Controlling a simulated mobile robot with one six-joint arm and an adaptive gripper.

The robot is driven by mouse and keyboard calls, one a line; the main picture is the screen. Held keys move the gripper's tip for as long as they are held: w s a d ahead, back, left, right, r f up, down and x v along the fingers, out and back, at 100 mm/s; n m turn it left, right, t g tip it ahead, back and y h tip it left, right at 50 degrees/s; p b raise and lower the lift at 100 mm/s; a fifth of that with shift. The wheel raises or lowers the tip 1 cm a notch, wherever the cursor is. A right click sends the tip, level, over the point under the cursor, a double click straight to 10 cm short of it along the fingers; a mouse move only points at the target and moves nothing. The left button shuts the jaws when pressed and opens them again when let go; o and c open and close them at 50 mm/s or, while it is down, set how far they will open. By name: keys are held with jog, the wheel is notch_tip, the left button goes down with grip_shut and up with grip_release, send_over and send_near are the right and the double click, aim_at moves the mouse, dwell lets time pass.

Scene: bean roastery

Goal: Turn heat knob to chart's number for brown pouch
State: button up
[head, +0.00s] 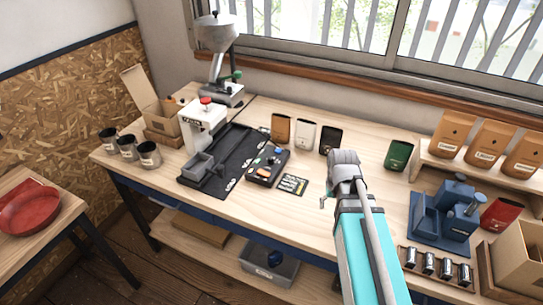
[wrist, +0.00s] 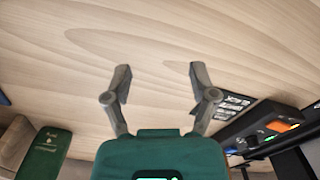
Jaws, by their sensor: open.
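The brown pouch (head: 280,128) stands at the back of the bench, left of a white pouch (head: 304,136) and a black pouch (head: 329,139). A dark control box (head: 259,173) with small coloured controls lies in front of them; I cannot tell which is the heat knob. The chart (head: 291,185), a small dark card, lies right of the box; its writing is too small to read. In the wrist view the chart (wrist: 235,103) and the box (wrist: 262,116) are at the right. My gripper (wrist: 158,70) is open and empty above bare wood, right of the chart, apart from both.
A green pouch (head: 398,155) stands right of my gripper. A blue fixture (head: 444,212), metal cylinders (head: 428,263) and a red pouch (head: 501,213) are at the right. A white press (head: 205,125) and a grinder (head: 217,62) stand at the left. Bench wood before the chart is clear.

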jog(key=w+a+r+n+p, duration=0.1)
jog(key=w+a+r+p, duration=0.25)
jog(key=w+a, duration=0.2)
jog(key=w+a+r+n+p, duration=0.1)
jog(key=w+a+r+p, duration=0.25)
jog(key=w, duration=0.35)
notch_tip(320, 180, up, 6)
jog(key=n+p, duration=0.1)
jog(key=p, duration=0.4)
send_over(271, 158)
jog(key=shift+s+f, duration=0.1)
jog(key=shift+f, duration=0.15)
jog(key=shift+f+b, duration=0.1)
jog(key=shift+b, duration=0.3)
notch_tip(271, 158, down, 14)
jog(key=b, duration=1.3)
jog(key=shift+r, duration=0.2)
